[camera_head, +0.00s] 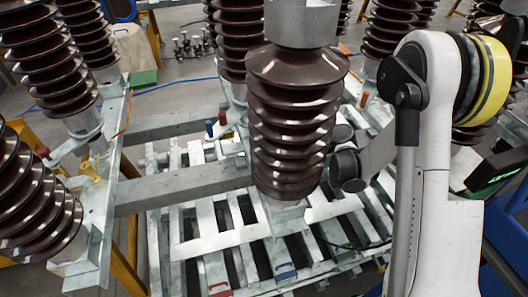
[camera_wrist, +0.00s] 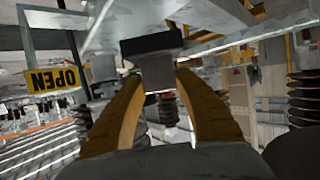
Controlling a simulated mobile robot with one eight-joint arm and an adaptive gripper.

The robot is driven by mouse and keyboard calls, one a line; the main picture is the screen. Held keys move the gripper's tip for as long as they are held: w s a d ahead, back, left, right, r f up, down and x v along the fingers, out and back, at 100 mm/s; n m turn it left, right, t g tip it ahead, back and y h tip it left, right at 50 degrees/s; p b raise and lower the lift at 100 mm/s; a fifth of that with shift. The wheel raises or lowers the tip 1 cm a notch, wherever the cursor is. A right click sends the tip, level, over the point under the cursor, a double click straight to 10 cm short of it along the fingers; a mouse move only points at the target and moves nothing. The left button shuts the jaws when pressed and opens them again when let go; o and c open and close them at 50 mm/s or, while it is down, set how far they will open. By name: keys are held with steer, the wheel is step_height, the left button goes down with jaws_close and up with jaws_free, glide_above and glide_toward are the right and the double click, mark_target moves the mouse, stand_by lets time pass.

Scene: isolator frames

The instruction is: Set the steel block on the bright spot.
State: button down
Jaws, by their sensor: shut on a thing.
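In the wrist view, my gripper (camera_wrist: 158,82) has two yellow curved fingers closed on a grey block-like piece (camera_wrist: 157,70), which I take for the steel block. A dark bar (camera_wrist: 151,44) shows directly above that piece in the picture; I cannot tell whether it is part of it. In the head view, the fingers and the block are hidden behind the large brown insulator, with only my dark wrist parts showing at its right side. Several pale, bright patches lie on the steel frame; I cannot tell which is the bright spot.
The brown ribbed insulator (camera_head: 290,120) stands in the centre, close beside my wrist. More insulators (camera_head: 35,205) stand at left and behind. The slatted steel frame (camera_head: 215,243) fills the area below, crossed by grey beams (camera_head: 185,188).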

steer(key=shift+a+f, duration=0.15)
steer(key=shift+a, duration=0.05)
steer(key=shift+f+b, duration=1.15)
steer(key=shift+f, duration=0.85)
steer(key=shift+r, duration=0.1)
steer(key=c, duration=1)
jaws_free()
steer(key=shift+o, duration=0.2)
